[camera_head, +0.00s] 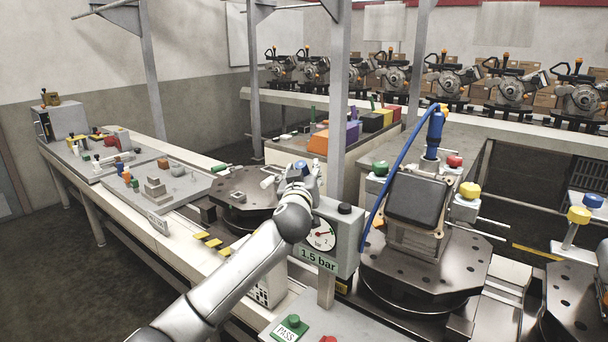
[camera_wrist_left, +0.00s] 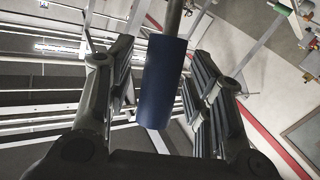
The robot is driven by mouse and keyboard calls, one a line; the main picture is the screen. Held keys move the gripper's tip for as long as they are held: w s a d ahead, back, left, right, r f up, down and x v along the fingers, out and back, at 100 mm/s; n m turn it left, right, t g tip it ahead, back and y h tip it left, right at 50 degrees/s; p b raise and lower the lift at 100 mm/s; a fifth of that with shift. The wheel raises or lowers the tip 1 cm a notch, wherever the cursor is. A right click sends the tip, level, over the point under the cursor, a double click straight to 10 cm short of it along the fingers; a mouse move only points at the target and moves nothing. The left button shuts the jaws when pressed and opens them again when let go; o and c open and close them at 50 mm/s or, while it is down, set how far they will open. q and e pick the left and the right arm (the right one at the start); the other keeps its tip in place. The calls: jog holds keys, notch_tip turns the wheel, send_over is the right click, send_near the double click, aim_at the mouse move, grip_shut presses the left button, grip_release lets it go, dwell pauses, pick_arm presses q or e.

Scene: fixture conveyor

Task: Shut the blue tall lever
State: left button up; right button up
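A dark blue cylindrical handle on a metal rod (camera_wrist_left: 165,80) fills the middle of the left wrist view. My left gripper (camera_wrist_left: 165,62) is open, with one finger on each side of this handle; gaps show between fingers and handle, and contact is not clear. In the head view, my left arm reaches to the middle turntable, and the left gripper (camera_head: 298,176) is there, small and mostly hidden by my wrist. An upright blue handle (camera_head: 434,130) on a metal rod stands on the right-hand fixture, well apart from that gripper. My right gripper is not seen.
A pressure gauge box (camera_head: 324,234) reading 1.5 bar stands right of my left wrist, near a grey post. The right fixture (camera_head: 415,205) carries a blue hose and coloured knobs. A green PASS button (camera_head: 293,322) is at the front. Small parts lie on the left bench (camera_head: 185,192).

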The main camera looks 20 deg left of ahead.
pick_arm(q)
grip_shut()
jog(key=shift+w+r+p, duration=0.1)
jog(key=shift+r+p, duration=0.05)
jog(key=shift+p, duration=0.3)
jog(key=w+g+p, duration=0.1)
jog(key=p, duration=0.2)
jog(key=w+d+m+g+p, duration=0.1)
jog(key=g+p, duration=0.1)
jog(key=p, duration=0.1)
jog(key=w+r+m+g+p, duration=0.1)
jog(key=p, duration=0.3)
jog(key=shift+w+d+g, duration=0.2)
jog(key=shift+d+g, duration=0.05)
jog(key=shift+g, duration=0.05)
jog(key=shift+w+d+f+m+g+p, duration=0.15)
jog(key=shift+w+m+g+p, duration=0.3)
jog(key=shift+p, duration=0.25)
jog(key=shift+w+d+f+g, duration=0.15)
jog(key=shift+w+g, duration=0.2)
jog(key=shift+g, duration=0.2)
jog(key=shift+w+d+f+m+g+y+p, duration=0.15)
jog(key=shift+w+f+m+g+p, duration=0.1)
jog(key=shift+w+g, duration=0.15)
jog(key=shift+w+d+f+m+g+y+p, duration=0.15)
jog(key=shift+w+m+g, duration=0.1)
jog(key=shift+g, duration=0.25)
jog(key=shift+w, duration=0.15)
